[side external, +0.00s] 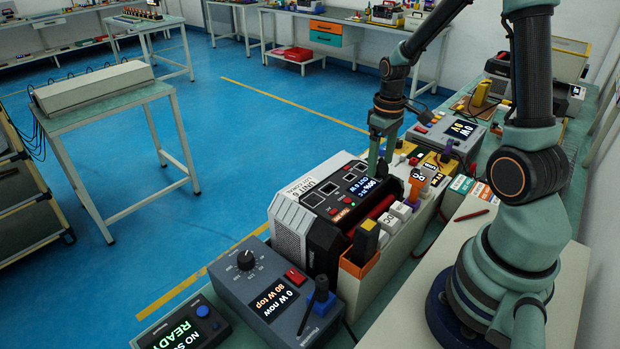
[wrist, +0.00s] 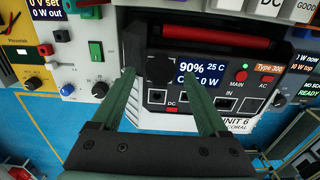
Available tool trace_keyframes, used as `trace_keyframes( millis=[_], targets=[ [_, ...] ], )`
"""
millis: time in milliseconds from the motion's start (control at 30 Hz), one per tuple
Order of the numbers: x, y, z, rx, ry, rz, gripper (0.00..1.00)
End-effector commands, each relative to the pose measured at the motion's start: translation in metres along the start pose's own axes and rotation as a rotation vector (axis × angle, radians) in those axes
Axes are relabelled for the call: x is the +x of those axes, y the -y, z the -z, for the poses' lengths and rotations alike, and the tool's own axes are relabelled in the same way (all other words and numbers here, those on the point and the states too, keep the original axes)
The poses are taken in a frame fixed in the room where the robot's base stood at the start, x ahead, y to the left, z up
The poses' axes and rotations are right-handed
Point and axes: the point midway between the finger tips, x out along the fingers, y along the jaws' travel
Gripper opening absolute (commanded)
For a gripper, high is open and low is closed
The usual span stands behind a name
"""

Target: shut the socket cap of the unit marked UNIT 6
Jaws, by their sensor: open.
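The unit marked UNIT 6 (side external: 292,222) is a grey and black box on the bench in the side view, its label on the top edge. In the wrist view its panel (wrist: 210,89) shows a lit display, a red MAIN button and several square sockets. A dark flap-like piece (wrist: 134,42) stands at the panel's left end; it may be the socket cap, but I cannot tell its angle. My gripper (wrist: 158,72) is open, its two green fingers apart over the panel's left part, with nothing between the tips. In the side view my gripper (side external: 380,168) is over the unit's far end.
A grey supply box (side external: 272,295) with a knob stands in front of the unit. A bin with an orange rim (side external: 360,266) and white labelled blocks (side external: 401,211) sit close on its right. Another instrument (side external: 447,133) stands beyond. Blue floor (side external: 225,185) is open on the left.

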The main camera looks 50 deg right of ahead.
Motion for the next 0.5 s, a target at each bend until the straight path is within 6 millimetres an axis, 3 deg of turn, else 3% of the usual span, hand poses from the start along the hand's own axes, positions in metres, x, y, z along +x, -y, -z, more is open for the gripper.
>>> trace_keyframes(
  millis=[33,67,233,267,500],
  targets=[
    [-0.0001,0.0000,0.0000,0.000,0.000,0.000,0.77],
    [-0.0001,0.0000,0.0000,0.000,0.000,0.000,0.70],
    [-0.0003,0.0000,0.0000,0.000,0.000,0.000,0.05],
    [-0.0003,0.0000,0.0000,0.000,0.000,0.000,0.00],
    [0.0019,-0.0002,0.0032,0.001,0.048,0.024,0.00]
  ],
)
